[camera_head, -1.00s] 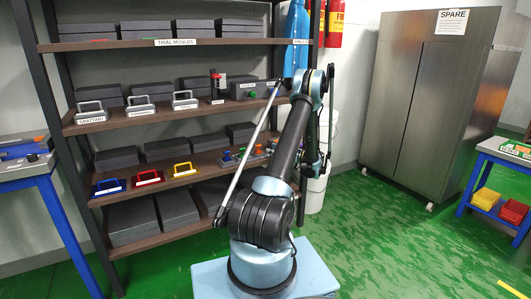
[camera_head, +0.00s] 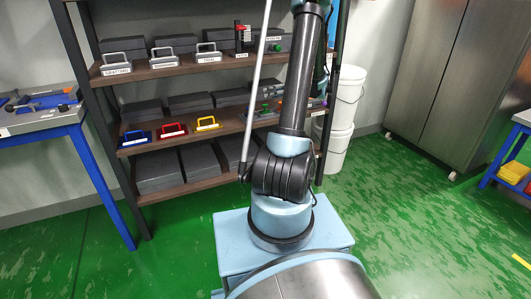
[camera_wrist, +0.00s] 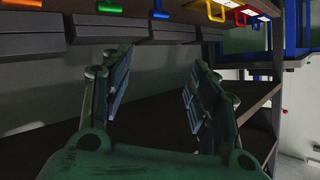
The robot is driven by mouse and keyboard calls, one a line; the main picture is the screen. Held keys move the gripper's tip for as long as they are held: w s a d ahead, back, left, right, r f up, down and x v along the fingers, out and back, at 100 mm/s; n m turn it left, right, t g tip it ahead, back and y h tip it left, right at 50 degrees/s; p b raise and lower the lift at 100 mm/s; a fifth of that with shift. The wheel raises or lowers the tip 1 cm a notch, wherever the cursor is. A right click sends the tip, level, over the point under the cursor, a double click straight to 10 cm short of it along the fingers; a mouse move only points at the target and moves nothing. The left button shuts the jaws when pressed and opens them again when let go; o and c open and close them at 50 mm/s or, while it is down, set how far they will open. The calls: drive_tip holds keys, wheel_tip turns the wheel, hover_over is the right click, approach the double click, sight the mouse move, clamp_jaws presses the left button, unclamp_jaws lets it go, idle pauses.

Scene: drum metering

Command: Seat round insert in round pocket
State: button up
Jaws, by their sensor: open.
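I cannot make out a round insert or a round pocket in either view. On the shelf in the head view, small coloured parts (camera_head: 265,110) lie at the right of the middle board, partly hidden behind my arm and too small to tell apart. My gripper (camera_wrist: 157,88) shows in the wrist view with its two fingers spread wide and nothing between them. Dark shelf boards and grey blocks lie beyond the fingers. In the head view my gripper cannot be made out.
The shelf rack (camera_head: 185,72) holds grey blocks and plates with blue, red and yellow handles (camera_head: 206,123). A blue-legged bench (camera_head: 45,121) stands left. White buckets (camera_head: 347,100) and a steel cabinet (camera_head: 455,90) stand right. The green floor between is clear.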

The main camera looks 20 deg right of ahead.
drive_tip(key=s+a+r+m+g+h, duration=0.1)
drive_tip(key=s+a+r+g+h, duration=0.15)
drive_tip(key=s+a, duration=0.65)
drive_tip(key=s+a+r+m+g+h, duration=0.25)
drive_tip(key=s+a, duration=0.45)
drive_tip(key=s, duration=0.4)
drive_tip(key=s+f+m+h, duration=0.1)
drive_tip(key=s+f, duration=0.3)
drive_tip(key=s, duration=0.9)
drive_tip(key=s+f+m+g+h, duration=0.1)
drive_tip(key=s+f+h, duration=0.2)
drive_tip(key=s, duration=1)
drive_tip(key=shift+d+f+h, duration=0.3)
drive_tip(key=shift+f+h, duration=0.05)
drive_tip(key=shift+h, duration=0.45)
drive_tip(key=shift+m, duration=0.25)
